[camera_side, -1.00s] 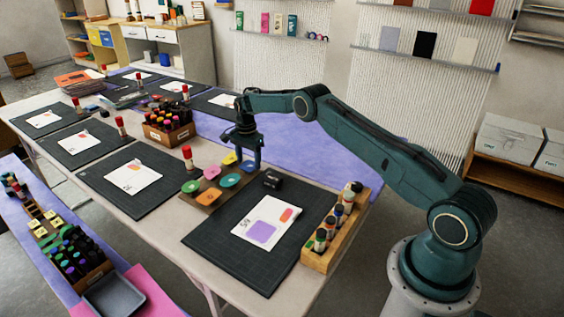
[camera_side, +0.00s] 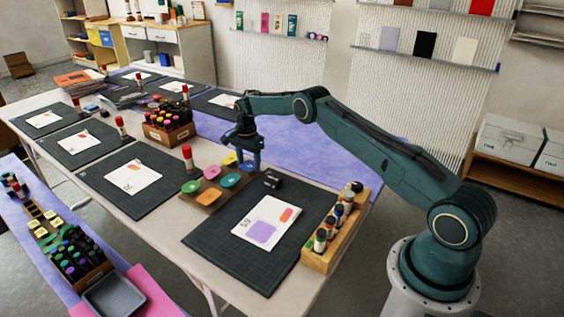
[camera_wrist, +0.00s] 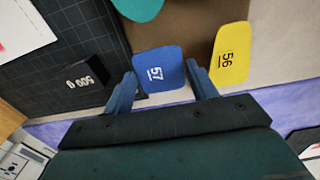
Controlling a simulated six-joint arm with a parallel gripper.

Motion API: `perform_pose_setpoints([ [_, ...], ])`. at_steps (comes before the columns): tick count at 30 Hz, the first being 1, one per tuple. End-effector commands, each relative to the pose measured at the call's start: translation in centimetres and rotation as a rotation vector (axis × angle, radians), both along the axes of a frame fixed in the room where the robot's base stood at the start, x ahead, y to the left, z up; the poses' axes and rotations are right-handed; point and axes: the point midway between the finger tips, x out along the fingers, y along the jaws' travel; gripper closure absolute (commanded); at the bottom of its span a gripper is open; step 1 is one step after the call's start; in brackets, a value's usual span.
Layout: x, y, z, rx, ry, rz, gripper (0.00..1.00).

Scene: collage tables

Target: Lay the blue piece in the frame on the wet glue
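The blue piece (camera_wrist: 158,70), marked 57, lies flat on the brown tray between my gripper's two fingers in the wrist view. My gripper (camera_wrist: 162,80) is open, with one finger on each side of the piece; a small gap shows at each side. In the side view my gripper (camera_side: 247,162) is low at the tray's far right corner and mostly hides the blue piece. A white sheet (camera_side: 247,214) lies on the nearest dark mat. It bears a lilac rounded patch (camera_side: 262,232) and an orange shape (camera_side: 287,214).
The brown tray (camera_side: 210,200) also holds yellow (camera_wrist: 230,52), teal (camera_side: 230,180), pink, green and orange pieces. A black 500 g weight (camera_wrist: 85,78) stands close beside it. A wooden rack of bottles (camera_side: 318,254) edges the mat at right. A red-capped glue stick (camera_side: 188,158) stands behind the tray.

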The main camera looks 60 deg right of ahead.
Motion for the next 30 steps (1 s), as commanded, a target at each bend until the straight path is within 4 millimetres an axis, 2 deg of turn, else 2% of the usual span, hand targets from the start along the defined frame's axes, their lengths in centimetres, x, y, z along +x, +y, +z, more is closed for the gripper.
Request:
perform_pose_setpoints([
  [1, 0.0, 0.0, 0.0, 0.000, 0.000, 0.000, 0.53],
  [2, 0.0, 0.0, 0.0, 0.000, 0.000, 0.000, 0.59],
  [3, 0.0, 0.0, 0.0, 0.000, 0.000, 0.000, 0.59],
  [14, 0.0, 0.0, 0.3, 0.000, 0.000, 0.000, 0.59],
  [30, 0.0, 0.0, 2.2, 0.000, -0.001, 0.000, 0.59],
])
